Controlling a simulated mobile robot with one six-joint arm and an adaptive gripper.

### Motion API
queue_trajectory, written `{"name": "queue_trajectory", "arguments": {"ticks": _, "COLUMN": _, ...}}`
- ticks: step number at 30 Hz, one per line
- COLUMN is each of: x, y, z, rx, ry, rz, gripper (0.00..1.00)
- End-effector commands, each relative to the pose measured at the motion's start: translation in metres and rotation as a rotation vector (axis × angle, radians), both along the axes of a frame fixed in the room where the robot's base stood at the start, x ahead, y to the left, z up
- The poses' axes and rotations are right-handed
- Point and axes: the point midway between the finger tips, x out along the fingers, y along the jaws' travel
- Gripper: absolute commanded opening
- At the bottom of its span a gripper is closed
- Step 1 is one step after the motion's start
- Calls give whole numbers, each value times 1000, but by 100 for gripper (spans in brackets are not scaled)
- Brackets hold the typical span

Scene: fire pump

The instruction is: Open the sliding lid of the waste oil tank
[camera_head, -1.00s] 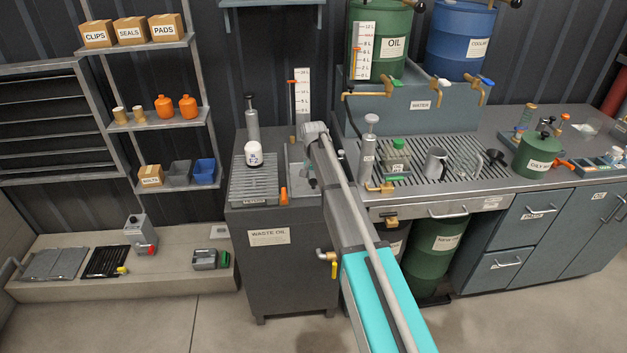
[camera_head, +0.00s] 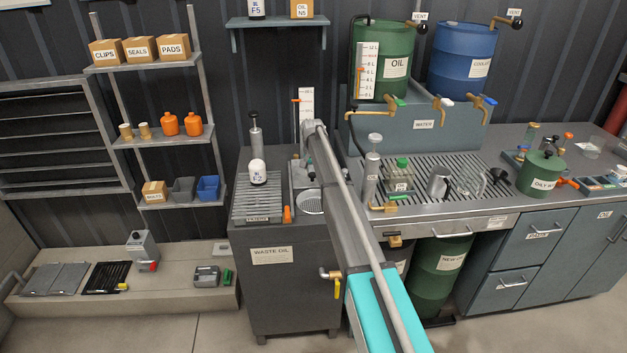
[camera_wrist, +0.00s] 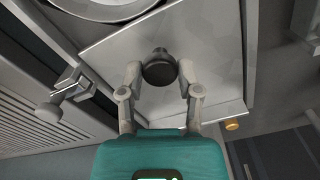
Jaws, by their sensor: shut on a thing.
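The waste oil tank (camera_head: 287,280) is a dark grey cabinet with a "WASTE OIL" label. On its top, a round grated opening (camera_head: 311,203) shows in front of the grey sliding lid (camera_head: 299,175). In the wrist view, the lid (camera_wrist: 110,75) is a flat plate with a dark round knob (camera_wrist: 160,70). Part of the opening's rim (camera_wrist: 105,10) shows at the top edge. My gripper (camera_wrist: 160,76) is shut on the knob, one finger on each side. In the head view my arm hides most of the gripper and part of the lid.
An orange cone-like piece (camera_head: 287,214) sits near the opening.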

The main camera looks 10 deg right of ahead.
Motion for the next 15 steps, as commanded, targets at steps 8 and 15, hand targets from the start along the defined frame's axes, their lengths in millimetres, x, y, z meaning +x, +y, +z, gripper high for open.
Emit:
{"name": "queue_trajectory", "arguments": {"ticks": 8, "x": 2, "y": 0, "z": 0, "rx": 1, "ry": -1, "rz": 0, "gripper": 0}}
{"name": "queue_trajectory", "arguments": {"ticks": 15, "x": 2, "y": 0, "z": 0, "rx": 1, "ry": -1, "rz": 0, "gripper": 74}}
